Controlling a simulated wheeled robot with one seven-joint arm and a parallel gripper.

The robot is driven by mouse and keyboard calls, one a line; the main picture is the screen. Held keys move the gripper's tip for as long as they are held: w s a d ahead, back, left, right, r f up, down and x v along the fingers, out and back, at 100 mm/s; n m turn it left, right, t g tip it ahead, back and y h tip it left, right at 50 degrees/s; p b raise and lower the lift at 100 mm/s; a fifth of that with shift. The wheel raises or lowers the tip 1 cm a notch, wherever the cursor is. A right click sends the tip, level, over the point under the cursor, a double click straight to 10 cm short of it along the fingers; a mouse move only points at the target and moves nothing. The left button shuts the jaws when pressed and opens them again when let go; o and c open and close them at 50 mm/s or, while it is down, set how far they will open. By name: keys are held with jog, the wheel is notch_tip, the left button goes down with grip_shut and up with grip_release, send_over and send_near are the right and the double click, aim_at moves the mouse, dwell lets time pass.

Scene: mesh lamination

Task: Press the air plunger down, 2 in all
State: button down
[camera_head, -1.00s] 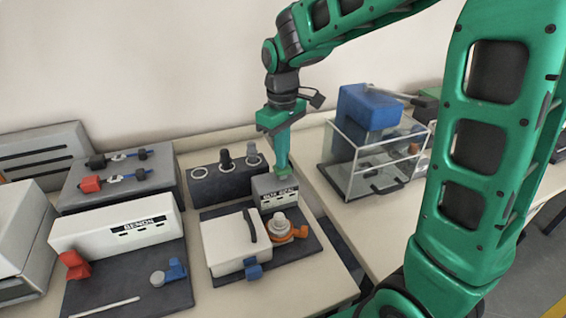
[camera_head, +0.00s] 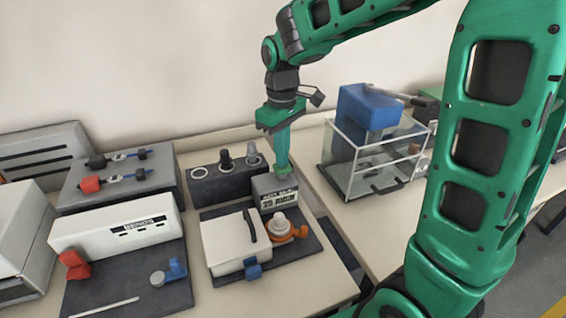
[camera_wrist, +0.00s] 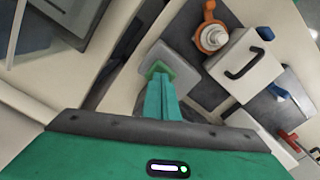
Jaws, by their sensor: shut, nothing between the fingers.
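My gripper (camera_head: 283,167) points down, fingers shut and empty, over the grey block (camera_head: 275,186) with a white label on its front. In the wrist view the fingertips (camera_wrist: 159,74) are at a small green square on top of this block (camera_wrist: 178,58). I cannot tell if they touch it. No part is clearly marked as the air plunger. The fingers hide part of the block's top. In front of the block stand a white box (camera_head: 228,243) with a dark handle and a pale knob in an orange ring (camera_head: 297,231).
Behind the block is a dark holder (camera_head: 215,187) with upright pieces. A long white device (camera_head: 110,232) and a grey case (camera_head: 155,172) stand left. A clear case (camera_head: 345,180) with a blue block (camera_head: 368,107) stands right. A gap separates the two tables.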

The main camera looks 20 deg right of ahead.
jog(key=shift+r, duration=2.9)
jog(key=shift+s+d, duration=0.1)
jog(key=shift+d, duration=0.1)
jog(key=s+d+f+m, duration=0.3)
jog(key=s+d+m, duration=0.3)
jog(key=s+d, duration=0.3)
jog(key=s+d+f+m, duration=0.2)
jog(key=s+d+m, duration=0.4)
jog(key=s, duration=1.1)
jog(key=d, duration=0.4)
jog(key=shift+s+f+m, duration=0.4)
jog(key=shift+s+d, duration=0.15)
